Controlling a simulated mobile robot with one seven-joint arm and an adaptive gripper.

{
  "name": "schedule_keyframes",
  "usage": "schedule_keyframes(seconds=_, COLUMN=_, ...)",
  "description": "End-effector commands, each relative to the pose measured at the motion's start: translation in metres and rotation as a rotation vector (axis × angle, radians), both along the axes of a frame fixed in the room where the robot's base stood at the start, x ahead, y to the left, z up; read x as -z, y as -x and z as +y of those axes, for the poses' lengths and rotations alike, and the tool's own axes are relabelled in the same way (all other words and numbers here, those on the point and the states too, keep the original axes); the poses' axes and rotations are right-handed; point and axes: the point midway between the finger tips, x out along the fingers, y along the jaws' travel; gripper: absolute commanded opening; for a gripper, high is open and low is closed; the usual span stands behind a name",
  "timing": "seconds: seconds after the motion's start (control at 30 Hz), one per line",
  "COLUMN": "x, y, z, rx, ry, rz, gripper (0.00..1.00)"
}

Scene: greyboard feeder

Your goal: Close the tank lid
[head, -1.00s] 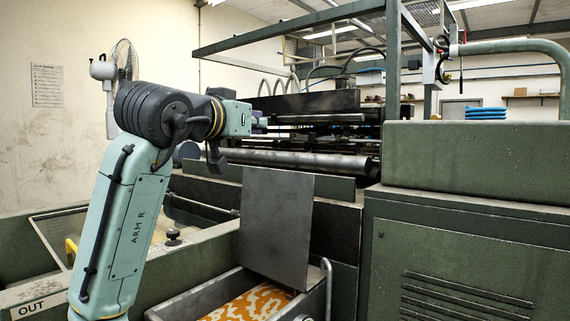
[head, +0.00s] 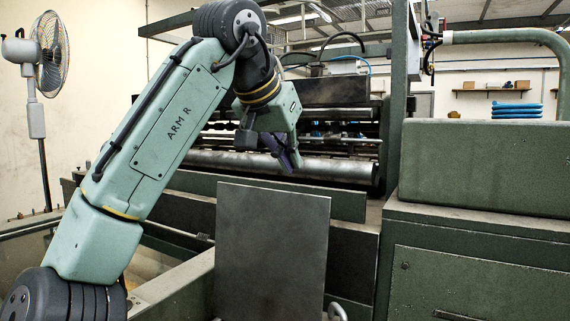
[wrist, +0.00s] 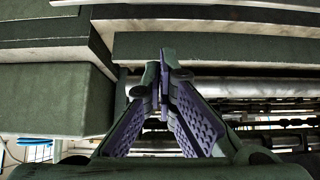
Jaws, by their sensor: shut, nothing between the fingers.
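The tank lid (head: 270,250) is a flat dark grey panel standing upright, open, in the lower middle of the head view. The tank below it is almost wholly out of the frame; a bit of curved metal handle (head: 337,312) shows at the bottom edge. My gripper (head: 296,166) is above the lid's top edge in the head view, pointing down and to the right, apart from the lid as far as I can tell. In the wrist view its purple-padded fingers (wrist: 165,62) meet at the tips and hold nothing. I cannot make out the lid surely there.
A long metal roller (head: 330,168) and machine frame lie behind my gripper. A green cabinet (head: 480,165) stands to the right, with blue coils (head: 517,111) behind it. A green post (head: 400,80) rises right of centre. A fan (head: 50,60) stands at the left.

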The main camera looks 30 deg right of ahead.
Motion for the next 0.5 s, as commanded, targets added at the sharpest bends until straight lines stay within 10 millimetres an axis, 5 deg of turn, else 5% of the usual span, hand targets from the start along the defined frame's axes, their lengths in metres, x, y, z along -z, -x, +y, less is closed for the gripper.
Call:
schedule_keyframes(seconds=0.4, x=0.063, y=-0.03, z=-0.05, rx=0.001, ry=-0.001, rz=0.002, gripper=0.0)
schedule_keyframes(seconds=0.5, x=0.062, y=-0.021, z=-0.031, rx=-0.003, ry=0.001, rz=-0.003, gripper=0.0)
